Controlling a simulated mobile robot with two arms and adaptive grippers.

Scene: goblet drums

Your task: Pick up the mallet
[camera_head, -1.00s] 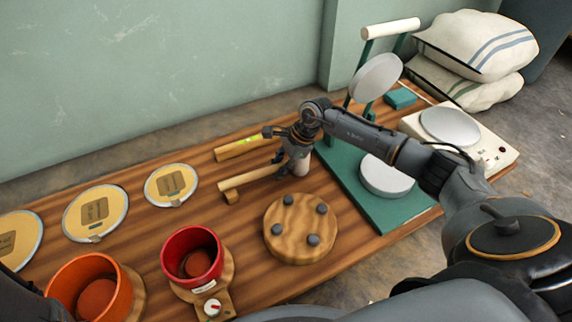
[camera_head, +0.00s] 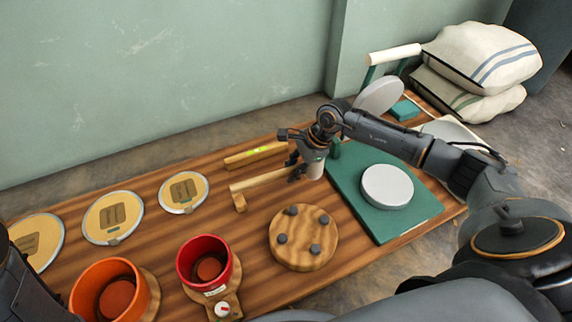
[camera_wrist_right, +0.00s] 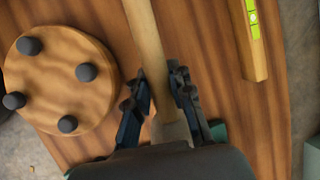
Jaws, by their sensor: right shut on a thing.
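The mallet has a long pale wooden handle (camera_head: 262,181) and a whitish head (camera_head: 315,169). My right gripper (camera_head: 299,163) is shut on the mallet close to its head. In the right wrist view, the fingers (camera_wrist_right: 160,92) sit on both sides of the handle (camera_wrist_right: 147,42), with the mallet head (camera_wrist_right: 172,131) partly hidden behind the gripper body. My left gripper is not in view.
A spirit level (camera_head: 255,156) lies just behind the mallet. A round wooden disc with dark feet (camera_head: 303,253) is in front. A green press base (camera_head: 345,195) stands to the right. Red (camera_head: 190,263) and orange (camera_head: 85,282) pots and several round drumheads (camera_head: 183,206) are left.

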